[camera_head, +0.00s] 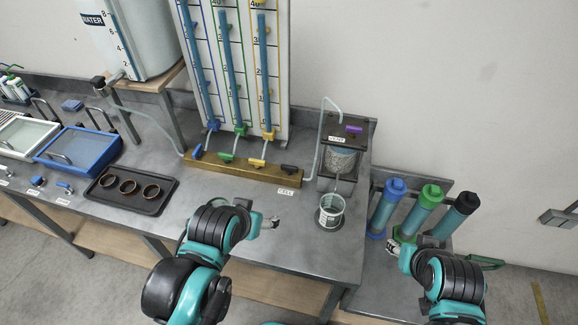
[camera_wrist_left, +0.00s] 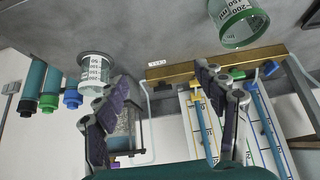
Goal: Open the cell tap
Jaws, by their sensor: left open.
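The cell tap is the black-handled tap (camera_head: 289,169) at the right end of the brass manifold (camera_head: 240,172), above the CELL label (camera_head: 289,191). In the left wrist view, which looks upside down, the CELL label (camera_wrist_left: 156,63) and manifold (camera_wrist_left: 180,72) lie beyond the fingers.
Another green-marked beaker (camera_wrist_left: 240,25) shows in the left wrist view. Blue, green and yellow (camera_head: 257,162) taps share the manifold. A black tray (camera_head: 128,190) holds rings.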

